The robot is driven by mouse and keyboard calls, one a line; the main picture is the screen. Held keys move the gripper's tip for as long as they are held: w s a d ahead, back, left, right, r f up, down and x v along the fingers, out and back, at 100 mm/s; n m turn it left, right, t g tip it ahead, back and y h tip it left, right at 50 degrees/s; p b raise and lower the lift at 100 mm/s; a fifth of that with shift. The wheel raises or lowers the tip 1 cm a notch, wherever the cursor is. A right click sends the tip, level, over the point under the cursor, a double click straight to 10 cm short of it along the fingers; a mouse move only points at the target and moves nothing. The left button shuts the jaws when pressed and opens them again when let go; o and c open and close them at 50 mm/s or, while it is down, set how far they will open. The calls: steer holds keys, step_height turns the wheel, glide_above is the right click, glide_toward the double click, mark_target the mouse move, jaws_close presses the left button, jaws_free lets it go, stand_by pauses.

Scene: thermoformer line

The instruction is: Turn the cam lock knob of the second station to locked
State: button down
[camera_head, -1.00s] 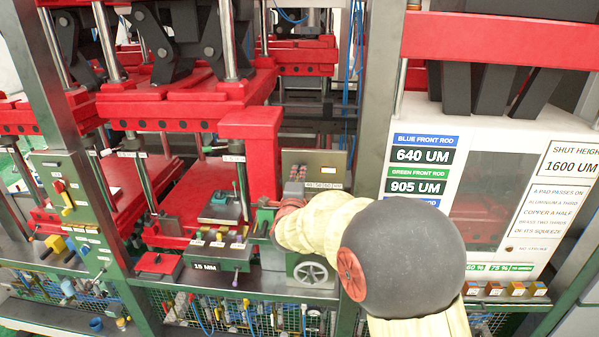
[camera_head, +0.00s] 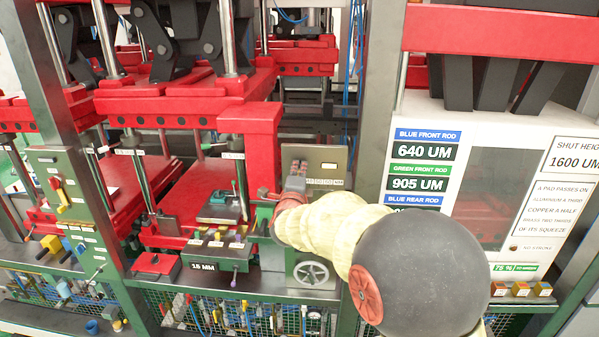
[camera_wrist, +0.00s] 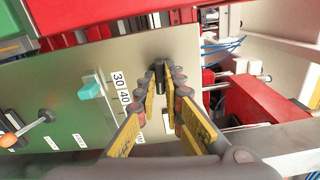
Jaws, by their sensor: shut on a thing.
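In the wrist view, my gripper (camera_wrist: 165,76) is shut on a small dark knob (camera_wrist: 158,76) that stands out from a pale green panel (camera_wrist: 60,100). Its yellow-padded fingers lie on either side of it. The knob is partly hidden by the fingers, and I cannot read whether it is turned to locked. In the head view, my arm reaches left to the green unit beside the red press of the station; my fingertips and the knob are hard to make out there.
In the wrist view, a teal slider handle (camera_wrist: 92,88) with a numbered scale (camera_wrist: 120,88) and an orange-tipped lever (camera_wrist: 44,117) are left of the fingers. Red blocks (camera_wrist: 265,105) are at right. In the head view, a handwheel (camera_head: 311,273) sits below my wrist.

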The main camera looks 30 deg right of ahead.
steer(key=shift+f+m+b, duration=0.15)
steer(key=shift+m+b, duration=0.6)
steer(key=shift+b, duration=0.9)
steer(key=shift+f+m+b, duration=0.15)
steer(key=shift+m+b, duration=0.6)
steer(key=shift+b, duration=0.9)
steer(key=shift+r+m+b, duration=0.15)
steer(key=shift+m+b, duration=0.35)
steer(key=shift+b, duration=0.45)
steer(key=shift+m+b, duration=0.4)
steer(key=shift+b, duration=0.4)
steer(key=shift+m+b, duration=0.7)
steer(key=shift+b, duration=0.65)
steer(key=shift+m+b, duration=0.3)
steer(key=shift+b, duration=0.05)
steer(key=shift+m+b, duration=0.5)
steer(key=shift+b, duration=0.45)
steer(key=shift+m+b, duration=0.7)
steer(key=shift+b, duration=0.2)
steer(key=shift+m, duration=0.3)
